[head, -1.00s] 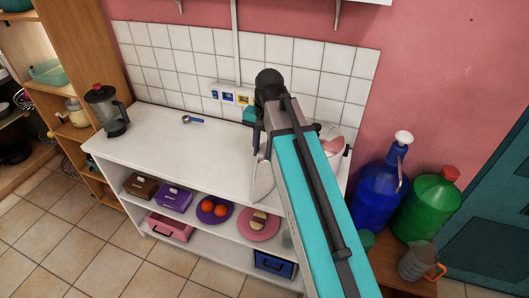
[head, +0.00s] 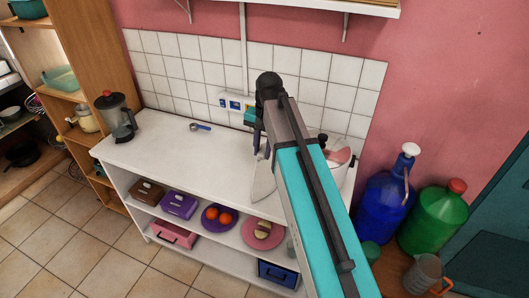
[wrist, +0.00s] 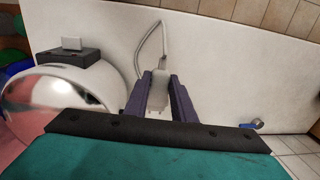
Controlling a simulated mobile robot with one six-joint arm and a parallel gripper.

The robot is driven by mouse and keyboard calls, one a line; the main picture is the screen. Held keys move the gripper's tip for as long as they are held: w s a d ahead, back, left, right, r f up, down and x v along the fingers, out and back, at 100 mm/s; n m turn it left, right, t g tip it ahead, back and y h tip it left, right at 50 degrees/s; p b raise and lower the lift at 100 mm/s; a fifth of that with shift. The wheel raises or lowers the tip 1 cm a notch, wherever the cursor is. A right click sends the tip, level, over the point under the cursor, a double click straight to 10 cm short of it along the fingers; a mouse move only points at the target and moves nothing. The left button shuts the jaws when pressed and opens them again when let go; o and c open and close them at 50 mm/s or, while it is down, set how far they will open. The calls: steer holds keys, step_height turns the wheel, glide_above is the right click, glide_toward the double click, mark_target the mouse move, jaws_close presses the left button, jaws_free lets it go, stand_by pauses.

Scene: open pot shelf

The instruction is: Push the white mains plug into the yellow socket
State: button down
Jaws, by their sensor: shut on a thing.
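My gripper (wrist: 158,98) is shut on the white plug (wrist: 157,88), which sits between its dark purple fingers in the wrist view. A pale cable (wrist: 142,42) curls away from the plug over the white counter. In the head view my gripper (head: 262,147) is over the counter, in front of the tiled wall, and the plug is too small to make out clearly. The plug and socket appear apart.
A shiny metal pot (wrist: 50,95) stands close beside my gripper; in the head view my arm partly hides it (head: 338,152). A blue-handled tool (head: 200,127) and a blender (head: 116,115) stand or lie farther left. The counter (head: 180,155) between is clear.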

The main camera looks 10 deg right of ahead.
steer(key=w+a, duration=0.2)
steer(key=w, duration=0.9)
steer(key=w+a+p, duration=0.1)
steer(key=w+a, duration=0.1)
steer(key=w, duration=0.9)
stand_by(2.2)
steer(key=shift+r+p, duration=0.1)
steer(key=shift+p, duration=0.4)
stand_by(0.8)
steer(key=shift+w+d, duration=0.45)
steer(key=shift+w, duration=0.25)
steer(key=shift+w+d, duration=0.45)
steer(key=shift+w, duration=0.25)
stand_by(0.9)
